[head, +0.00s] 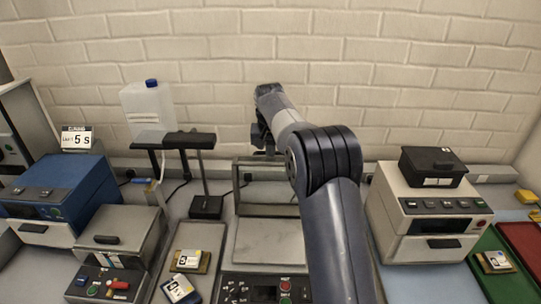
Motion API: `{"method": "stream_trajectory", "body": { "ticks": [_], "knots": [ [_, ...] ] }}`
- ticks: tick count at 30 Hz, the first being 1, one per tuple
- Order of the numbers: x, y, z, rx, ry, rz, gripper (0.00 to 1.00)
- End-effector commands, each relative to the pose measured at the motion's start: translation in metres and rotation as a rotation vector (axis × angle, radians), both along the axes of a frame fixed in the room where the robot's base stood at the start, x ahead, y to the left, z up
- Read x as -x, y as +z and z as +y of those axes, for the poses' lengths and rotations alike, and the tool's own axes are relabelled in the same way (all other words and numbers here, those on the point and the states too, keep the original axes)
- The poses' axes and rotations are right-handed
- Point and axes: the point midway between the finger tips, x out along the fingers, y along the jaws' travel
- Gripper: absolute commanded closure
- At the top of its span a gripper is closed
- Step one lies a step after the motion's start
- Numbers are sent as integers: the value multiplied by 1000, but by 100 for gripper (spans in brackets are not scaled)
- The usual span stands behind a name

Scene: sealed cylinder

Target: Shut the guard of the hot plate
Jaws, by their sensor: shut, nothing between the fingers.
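The hot plate (264,242) stands in the middle of the bench, with a flat pale top and a dark control panel (262,289) with buttons at its front. Its guard (238,190) is a grey-framed clear panel that stands up at the back of the plate, so the top is uncovered. My gripper (263,146) is above the guard's upper edge and points down, shut and empty. I cannot tell whether it touches the guard. My arm hides the right side of the guard and plate.
On the left are a blue device (62,197), a grey lidded box (112,243) and a stand (180,140) with a plastic jug (147,106). A white device (425,215) with a black box on top stands right. Green and red trays lie far right. A brick wall closes the back.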

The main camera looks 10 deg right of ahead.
Motion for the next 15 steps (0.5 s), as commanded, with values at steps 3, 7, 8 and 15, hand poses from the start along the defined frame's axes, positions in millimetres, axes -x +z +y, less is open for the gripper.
{"method": "stream_trajectory", "body": {
  "ticks": [3,7,8,15],
  "knots": [
    [3,0,1,6,1,-28,100],
    [5,0,1,9,0,-45,100],
    [5,0,1,9,0,-50,100],
    [9,2,2,18,0,-93,100]
  ]
}}
